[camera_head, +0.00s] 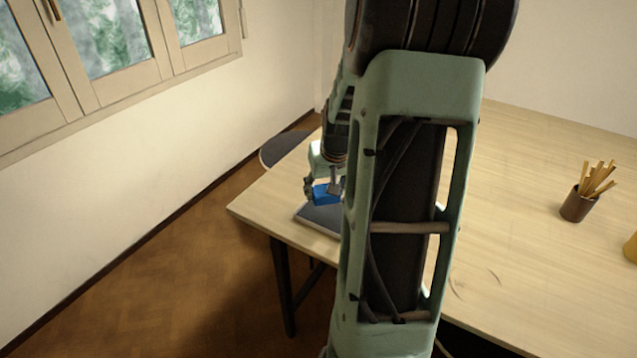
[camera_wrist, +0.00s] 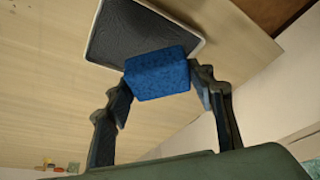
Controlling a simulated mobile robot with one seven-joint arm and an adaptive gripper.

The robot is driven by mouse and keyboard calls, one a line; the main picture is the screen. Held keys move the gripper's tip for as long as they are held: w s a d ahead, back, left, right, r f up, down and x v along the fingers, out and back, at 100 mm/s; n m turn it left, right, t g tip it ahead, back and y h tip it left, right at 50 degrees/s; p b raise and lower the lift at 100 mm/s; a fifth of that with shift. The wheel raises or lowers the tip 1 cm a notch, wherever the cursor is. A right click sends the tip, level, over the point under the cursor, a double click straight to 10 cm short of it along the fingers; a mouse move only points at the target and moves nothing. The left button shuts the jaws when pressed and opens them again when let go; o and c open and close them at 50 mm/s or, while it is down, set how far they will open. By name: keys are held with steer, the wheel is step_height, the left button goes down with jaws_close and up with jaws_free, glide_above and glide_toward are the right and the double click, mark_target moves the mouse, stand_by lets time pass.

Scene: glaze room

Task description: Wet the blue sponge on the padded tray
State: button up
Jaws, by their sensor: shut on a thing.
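The blue sponge (camera_wrist: 160,75) is a small block between the fingers of my gripper (camera_wrist: 163,98) in the wrist view. My gripper is shut on it. In the head view the sponge (camera_head: 323,194) shows at the fingertips of my gripper (camera_head: 322,188), over the padded tray. The padded tray (camera_wrist: 125,30) has a dark pad and a pale rim and lies on the table. In the head view only the left part of the tray (camera_head: 318,216) shows; my arm hides the rest. I cannot tell whether the sponge touches the pad.
The wooden table (camera_head: 535,215) has free room to the right of my arm. A brown cup with several sticks (camera_head: 579,205) stands there, and a yellow thing (camera_head: 631,248) is cut off at the right edge. A dark round surface (camera_head: 285,149) shows beyond the table's far left edge.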

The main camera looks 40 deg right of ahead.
steer(key=shift+s+f+b, duration=0.15)
steer(key=shift+f+b, duration=0.2)
steer(key=shift+f, duration=0.15)
steer(key=shift+f+b, duration=1.75)
steer(key=shift+f, duration=0.7)
steer(key=shift+f, duration=0.3)
steer(key=shift+r+p, duration=2.25)
steer(key=shift+r, duration=1.35)
steer(key=shift+a, duration=0.1)
steer(key=a+f+n+y, duration=0.1)
steer(key=a+f+n, duration=0.1)
steer(key=a, duration=1.1)
steer(key=a+f+n, duration=0.2)
steer(key=a+f, duration=0.1)
steer(key=a, duration=1.1)
steer(key=shift+a+t+y, duration=0.3)
steer(key=shift+y, duration=0.1)
